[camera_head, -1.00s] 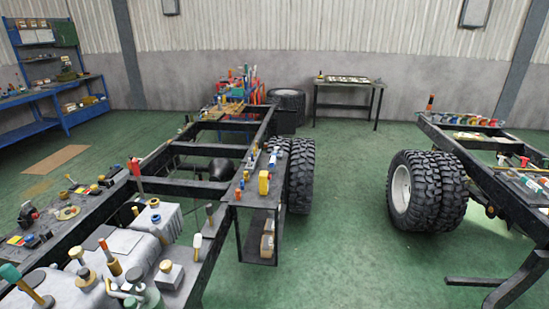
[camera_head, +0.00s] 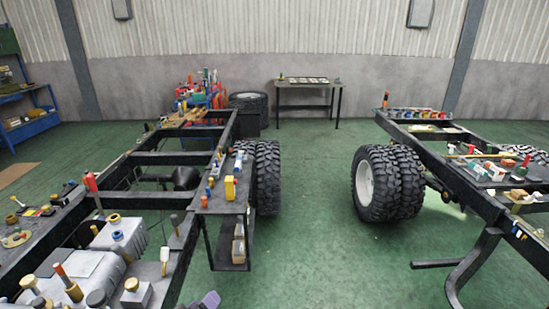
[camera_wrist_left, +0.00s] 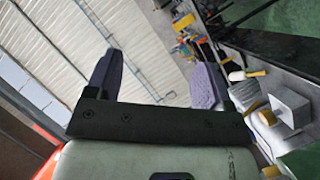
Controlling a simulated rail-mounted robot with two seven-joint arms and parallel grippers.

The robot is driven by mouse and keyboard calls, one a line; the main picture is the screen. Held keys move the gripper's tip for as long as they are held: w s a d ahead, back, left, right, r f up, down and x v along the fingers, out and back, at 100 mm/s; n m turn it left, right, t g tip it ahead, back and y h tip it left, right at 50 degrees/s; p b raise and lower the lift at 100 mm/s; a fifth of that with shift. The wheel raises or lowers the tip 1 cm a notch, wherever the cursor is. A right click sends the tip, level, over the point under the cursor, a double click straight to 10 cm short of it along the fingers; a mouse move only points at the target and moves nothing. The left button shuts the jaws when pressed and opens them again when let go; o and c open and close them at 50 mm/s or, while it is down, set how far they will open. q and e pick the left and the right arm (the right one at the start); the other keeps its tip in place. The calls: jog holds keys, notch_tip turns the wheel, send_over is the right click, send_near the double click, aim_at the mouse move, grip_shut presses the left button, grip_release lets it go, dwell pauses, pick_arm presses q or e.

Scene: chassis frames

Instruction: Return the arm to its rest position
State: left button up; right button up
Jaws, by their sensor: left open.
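My left gripper (camera_wrist_left: 153,78) shows in the left wrist view with its two purple pads wide apart and nothing between them. In the head view only a purple tip of the left gripper (camera_head: 208,300) shows at the bottom edge, right of the left chassis frame (camera_head: 172,262). The rest of that arm is out of the picture there. The wrist view is tilted, with wall panels behind the pads and cluttered chassis parts to the right. My right gripper is in neither view.
A narrow side shelf (camera_head: 219,201) with small items stands beside the left chassis and its tyres (camera_head: 267,178). The right chassis frame (camera_head: 465,172) carries more tyres (camera_head: 388,184). Green floor (camera_head: 310,235) lies clear between them. A dark table (camera_head: 309,88) stands at the back wall.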

pick_arm(q)
jog(key=s+a+f+m+g+y, duration=0.1)
jog(key=s+f+m+g+y, duration=0.2)
jog(key=s, duration=1)
jog(key=s+a+f+m+g, duration=0.15)
jog(key=s+f+g, duration=0.3)
jog(key=s, duration=0.85)
jog(key=s+a+f+m+g+y, duration=0.1)
jog(key=s+f+m+g+y, duration=0.2)
jog(key=s, duration=1)
notch_tip(320, 180, up, 34)
jog(key=h+p, duration=0.1)
jog(key=p, duration=3.4)
jog(key=shift+w+d, duration=0.2)
jog(key=shift+w, duration=0.25)
